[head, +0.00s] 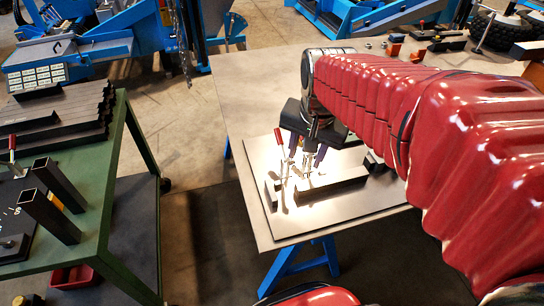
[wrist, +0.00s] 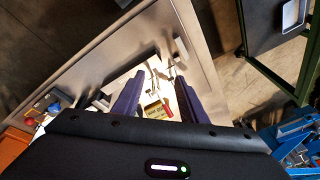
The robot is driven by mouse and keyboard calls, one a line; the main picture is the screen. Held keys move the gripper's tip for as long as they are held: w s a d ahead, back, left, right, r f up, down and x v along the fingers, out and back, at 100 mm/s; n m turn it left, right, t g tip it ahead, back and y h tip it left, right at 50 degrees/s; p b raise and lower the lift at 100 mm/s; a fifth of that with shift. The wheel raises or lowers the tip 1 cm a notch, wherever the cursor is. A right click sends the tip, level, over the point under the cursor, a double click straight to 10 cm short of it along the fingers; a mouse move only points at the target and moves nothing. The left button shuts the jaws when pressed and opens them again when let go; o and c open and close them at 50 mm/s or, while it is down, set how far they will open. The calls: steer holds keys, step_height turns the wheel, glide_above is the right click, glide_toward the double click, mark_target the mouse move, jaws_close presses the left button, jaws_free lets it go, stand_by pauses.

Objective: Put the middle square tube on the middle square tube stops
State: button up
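My gripper (head: 306,156) is over the lit metal plate on the table, pointing down. Its two purple fingers stand apart in the wrist view (wrist: 157,98), with nothing held between them. A dark square bar (head: 332,185) lies on the plate just below and in front of the fingers; I cannot tell whether it is a tube or a stop. A smaller dark block (head: 271,192) sits to its left. A toggle clamp with a red handle (head: 279,138) stands beside the fingers; its red handle also shows between them in the wrist view (wrist: 168,112). Which tube is the middle one is unclear.
A green cart (head: 112,170) at the left holds two upright-leaning square tubes (head: 60,186) and several long dark bars (head: 60,120). A floor gap separates it from the table (head: 245,95). Small parts lie at the table's far right. Blue machines stand behind.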

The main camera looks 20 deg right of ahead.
steer(key=s+a+r+n+t, duration=0.2)
steer(key=s+a+n, duration=0.6)
steer(key=s, duration=0.1)
steer(key=shift+s+a+r+n+t+y, duration=0.15)
steer(key=shift+s+a+n+t+y, duration=0.1)
steer(key=shift+a+n+t+y, duration=0.1)
